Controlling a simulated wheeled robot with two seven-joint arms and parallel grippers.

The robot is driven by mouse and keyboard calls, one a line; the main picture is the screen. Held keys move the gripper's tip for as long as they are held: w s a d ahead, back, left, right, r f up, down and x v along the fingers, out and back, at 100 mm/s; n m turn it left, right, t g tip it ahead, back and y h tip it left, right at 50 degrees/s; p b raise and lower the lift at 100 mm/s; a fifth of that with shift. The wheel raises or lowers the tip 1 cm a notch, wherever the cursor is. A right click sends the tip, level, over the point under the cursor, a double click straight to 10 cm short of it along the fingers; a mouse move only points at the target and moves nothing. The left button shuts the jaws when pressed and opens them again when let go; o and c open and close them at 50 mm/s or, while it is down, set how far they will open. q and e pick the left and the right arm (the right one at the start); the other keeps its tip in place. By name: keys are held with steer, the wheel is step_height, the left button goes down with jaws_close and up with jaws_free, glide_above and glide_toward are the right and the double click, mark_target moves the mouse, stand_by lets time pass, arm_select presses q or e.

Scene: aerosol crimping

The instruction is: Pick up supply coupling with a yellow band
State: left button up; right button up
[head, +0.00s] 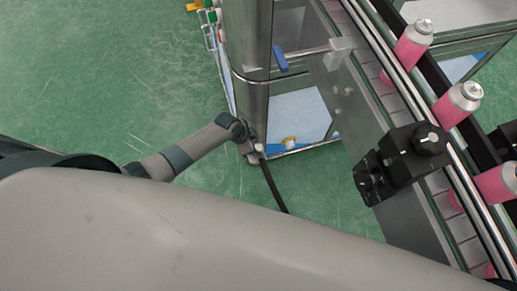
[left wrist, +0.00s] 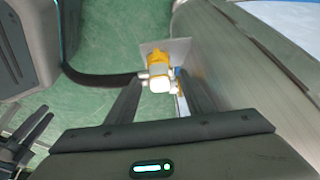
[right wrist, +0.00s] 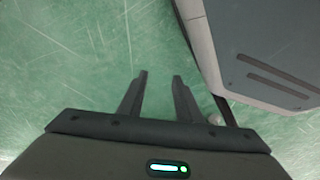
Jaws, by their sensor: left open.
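The supply coupling with a yellow band (left wrist: 158,67) shows in the left wrist view, with a pale end facing the camera and a light plate behind it. My left gripper (left wrist: 160,78) is open, with one finger on each side of the coupling; I cannot tell whether either touches it. In the head view my left gripper (head: 256,150) is small and low beside the steel cabinet column, and the coupling is mostly hidden there. My right gripper (right wrist: 160,76) is open and empty above the green floor in the right wrist view.
A dark hose (left wrist: 95,77) runs left from the coupling. The steel column (head: 248,60) stands close beside my left gripper. A conveyor (head: 408,105) with pink cans and a black device (head: 400,165) lie to the right. Green floor (head: 100,70) is free at left.

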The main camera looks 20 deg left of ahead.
mark_target(261, 146)
arm_select(q)
steer(key=shift+d+f, duration=0.1)
steer(key=shift+f, duration=0.1)
jaws_close()
arm_select(e)
steer(key=shift+s+r, duration=0.15)
steer(key=shift+r, duration=0.05)
arm_select(q)
steer(key=shift+r, duration=0.1)
